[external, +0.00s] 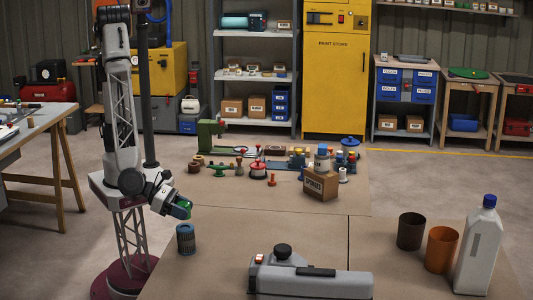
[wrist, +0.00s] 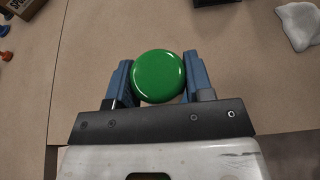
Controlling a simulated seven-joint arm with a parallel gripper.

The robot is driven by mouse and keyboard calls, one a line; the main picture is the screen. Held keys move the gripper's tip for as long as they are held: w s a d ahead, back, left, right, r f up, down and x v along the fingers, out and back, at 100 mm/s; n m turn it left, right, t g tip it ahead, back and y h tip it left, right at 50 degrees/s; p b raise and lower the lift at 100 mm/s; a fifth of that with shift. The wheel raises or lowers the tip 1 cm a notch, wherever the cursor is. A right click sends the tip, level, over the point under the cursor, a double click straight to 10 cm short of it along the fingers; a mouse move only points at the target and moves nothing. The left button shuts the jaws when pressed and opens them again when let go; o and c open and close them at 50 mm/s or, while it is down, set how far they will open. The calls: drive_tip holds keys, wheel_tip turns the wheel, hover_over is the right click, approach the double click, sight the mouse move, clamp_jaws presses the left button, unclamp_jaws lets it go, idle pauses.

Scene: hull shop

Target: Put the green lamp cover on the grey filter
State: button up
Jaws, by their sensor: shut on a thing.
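The green lamp cover (wrist: 158,76) is a round, glossy green disc in the wrist view. My gripper (wrist: 158,82) is shut on it, with a blue finger on each side. In the external view my gripper (external: 181,209) is at the left edge of the near table, and a bit of green cover (external: 187,213) shows at its tip. The grey filter (external: 186,239) is an upright ribbed blue-grey cylinder on the table, just below the gripper. A gap shows between the cover and the filter. The filter does not show in the wrist view.
A grey tool (external: 315,282) with a black knob lies on the near table. A dark cup (external: 410,231), an orange cup (external: 441,250) and a white bottle (external: 479,250) stand at right. A cardboard box (external: 320,187) is behind. A pale cloth (wrist: 299,25) shows in the wrist view.

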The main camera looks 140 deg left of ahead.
sight(185, 227)
drive_tip(key=shift+f, duration=0.1)
drive_tip(key=shift+f, duration=1.65)
drive_tip(key=shift+f, duration=0.15)
drive_tip(key=o, duration=0.9)
drive_tip(key=shift+s+r, duration=0.1)
drive_tip(key=shift+r, duration=0.1)
drive_tip(key=v, duration=1.2)
